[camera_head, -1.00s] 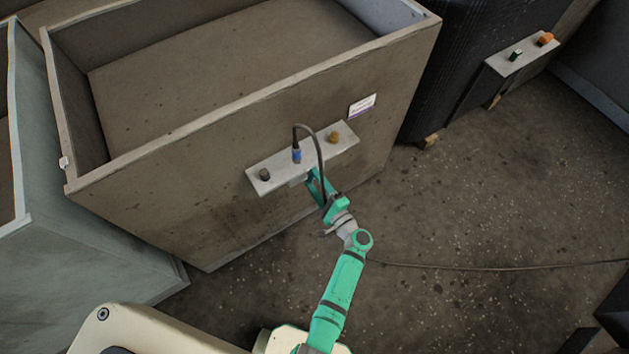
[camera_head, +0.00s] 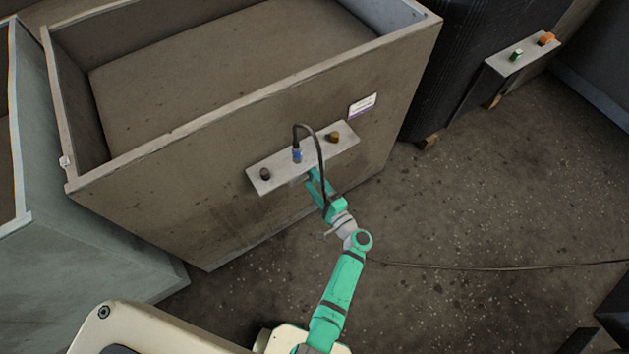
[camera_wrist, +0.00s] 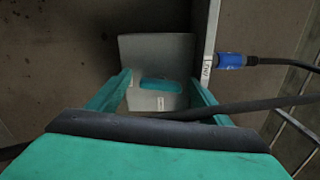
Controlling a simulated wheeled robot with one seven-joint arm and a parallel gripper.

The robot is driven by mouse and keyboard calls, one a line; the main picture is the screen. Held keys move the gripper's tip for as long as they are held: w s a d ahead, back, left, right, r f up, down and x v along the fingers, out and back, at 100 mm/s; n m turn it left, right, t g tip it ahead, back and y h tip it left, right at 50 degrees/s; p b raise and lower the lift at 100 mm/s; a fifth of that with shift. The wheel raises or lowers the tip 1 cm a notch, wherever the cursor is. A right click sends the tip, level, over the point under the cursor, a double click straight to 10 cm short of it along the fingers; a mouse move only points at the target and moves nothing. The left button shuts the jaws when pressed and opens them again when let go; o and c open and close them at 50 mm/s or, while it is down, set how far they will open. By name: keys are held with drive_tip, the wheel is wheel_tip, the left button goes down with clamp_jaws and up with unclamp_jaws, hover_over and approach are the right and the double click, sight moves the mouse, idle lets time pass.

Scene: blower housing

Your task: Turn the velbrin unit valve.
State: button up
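In the wrist view a grey box (camera_wrist: 155,55) carries an oval teal knob or handle (camera_wrist: 160,86), which looks like the valve. A small label under it is too small to read. My gripper (camera_wrist: 160,78) is open, with one finger on each side of the knob and a visible gap at both sides. In the head view my gripper (camera_head: 313,178) is just below the front edge of a grey shelf (camera_head: 275,182) on the brown bin's side. The knob is hidden there by the shelf and gripper.
A dark cable (camera_head: 320,165) loops from a blue connector (camera_head: 297,155) on the shelf, down past my gripper; it also crosses near the right finger in the wrist view (camera_wrist: 240,108). A black knob (camera_head: 265,173) and brown knob (camera_head: 334,136) flank the connector. Floor at right is mostly clear.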

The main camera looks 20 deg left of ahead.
drive_tip(key=shift+d, duration=0.15)
drive_tip(key=shift+s+d, duration=0.1)
drive_tip(key=shift+d, duration=0.1)
drive_tip(key=v, duration=1)
drive_tip(key=shift+s, duration=0.15)
